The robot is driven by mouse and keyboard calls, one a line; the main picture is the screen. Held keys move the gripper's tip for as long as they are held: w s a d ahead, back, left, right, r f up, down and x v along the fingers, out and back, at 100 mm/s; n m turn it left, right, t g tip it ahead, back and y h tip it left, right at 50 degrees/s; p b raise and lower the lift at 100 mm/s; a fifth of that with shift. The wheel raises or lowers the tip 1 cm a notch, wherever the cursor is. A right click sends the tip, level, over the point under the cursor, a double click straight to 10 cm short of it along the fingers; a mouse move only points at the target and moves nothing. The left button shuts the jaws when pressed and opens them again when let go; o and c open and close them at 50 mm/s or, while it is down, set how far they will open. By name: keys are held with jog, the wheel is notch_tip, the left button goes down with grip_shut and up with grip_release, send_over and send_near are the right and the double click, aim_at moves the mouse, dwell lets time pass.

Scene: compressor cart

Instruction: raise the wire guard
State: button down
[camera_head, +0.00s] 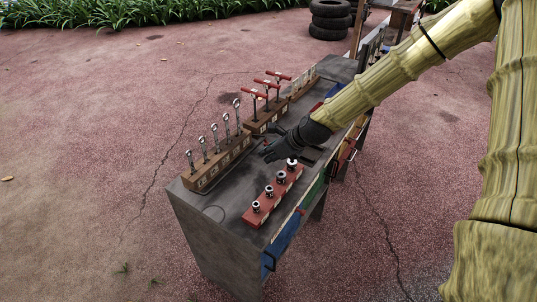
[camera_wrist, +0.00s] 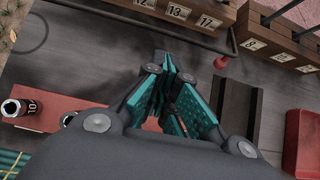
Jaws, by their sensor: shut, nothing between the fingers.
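The wire guard (camera_wrist: 150,22) looks like a dark thin rod lying low along the front of the wrench rack in the wrist view. A red knob (camera_wrist: 221,62) sits by its bent end. My gripper (camera_wrist: 172,62) is shut and empty, its teal-padded fingers pointing down toward the bench top. In the wrist view its tips are left of the red knob and apart from it in the picture; the height gap cannot be told. In the head view my dark gripper (camera_head: 270,156) is over the middle of the bench, and the guard is too thin to trace clearly.
The wrench rack (camera_head: 215,167) stands along the bench's far edge, with a rack of red-handled tools (camera_head: 265,122) beyond it. A red socket tray (camera_head: 262,208) lies on the near side. A dark slotted block (camera_wrist: 238,108) and a red piece (camera_wrist: 302,142) are right of my fingers.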

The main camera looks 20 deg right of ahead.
jog(key=shift+x, duration=3.85)
jog(key=shift+r+p, duration=0.1)
jog(key=shift+p, duration=0.2)
jog(key=shift+r+p, duration=0.15)
jog(key=shift+p, duration=0.45)
